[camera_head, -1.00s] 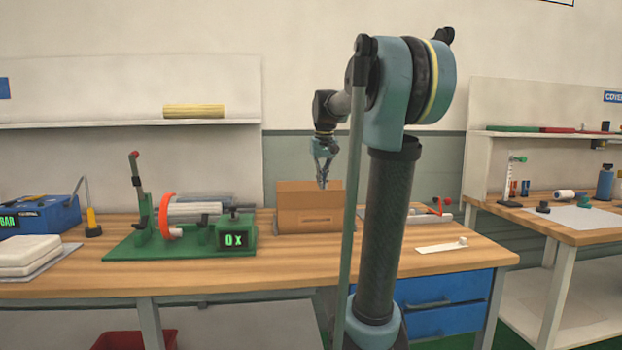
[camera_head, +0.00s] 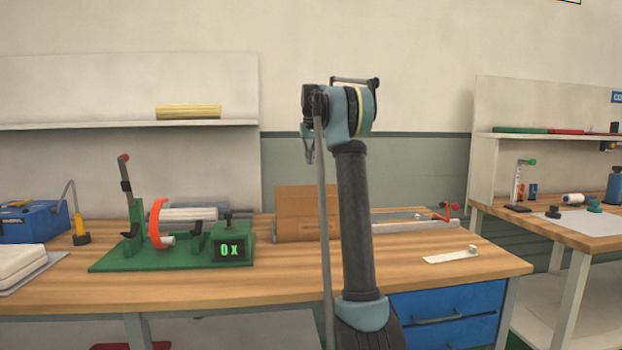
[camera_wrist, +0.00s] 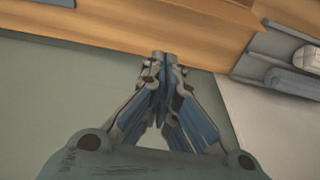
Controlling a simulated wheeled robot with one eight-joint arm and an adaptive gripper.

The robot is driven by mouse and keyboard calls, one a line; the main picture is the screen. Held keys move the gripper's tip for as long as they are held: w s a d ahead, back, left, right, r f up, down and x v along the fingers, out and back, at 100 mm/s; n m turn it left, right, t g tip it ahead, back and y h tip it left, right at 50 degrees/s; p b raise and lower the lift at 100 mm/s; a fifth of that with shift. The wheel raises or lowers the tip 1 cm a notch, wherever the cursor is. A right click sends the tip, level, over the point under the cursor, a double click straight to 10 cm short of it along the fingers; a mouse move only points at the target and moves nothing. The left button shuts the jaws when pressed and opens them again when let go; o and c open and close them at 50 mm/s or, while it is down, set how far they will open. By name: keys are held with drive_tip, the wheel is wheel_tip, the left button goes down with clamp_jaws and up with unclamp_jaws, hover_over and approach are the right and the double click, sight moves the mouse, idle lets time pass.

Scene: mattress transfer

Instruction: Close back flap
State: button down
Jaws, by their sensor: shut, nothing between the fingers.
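The brown cardboard box (camera_head: 292,231) sits at the back of the wooden workbench, partly hidden by my arm and a thin upright bar. Its back flap (camera_head: 293,198) stands up behind the front panel. My gripper (camera_head: 309,157) is above and behind the box's right part in the head view, pointing down and apart from the flap. In the wrist view my gripper (camera_wrist: 160,58) is shut with its fingertips together and nothing between them. A brown panel shows at the top of that view; I cannot tell whether it is the flap.
The green fixture (camera_head: 185,250) with an orange ring and a display stands left of the box. A grey metal rail (camera_head: 415,227) lies to the right, with a white strip (camera_head: 452,257) in front. The wall and shelf (camera_head: 100,122) rise behind.

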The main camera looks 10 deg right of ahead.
sight(310, 194)
wheel_tip(310, 194, down, 10)
drive_tip(key=w, duration=0.2)
drive_tip(key=shift+s+d+r, duration=0.1)
drive_tip(key=shift+s+r, duration=0.15)
drive_tip(key=shift+s, duration=0.85)
drive_tip(key=shift+s+d+r, duration=0.1)
drive_tip(key=shift+s+r, duration=0.15)
drive_tip(key=shift+s, duration=0.8)
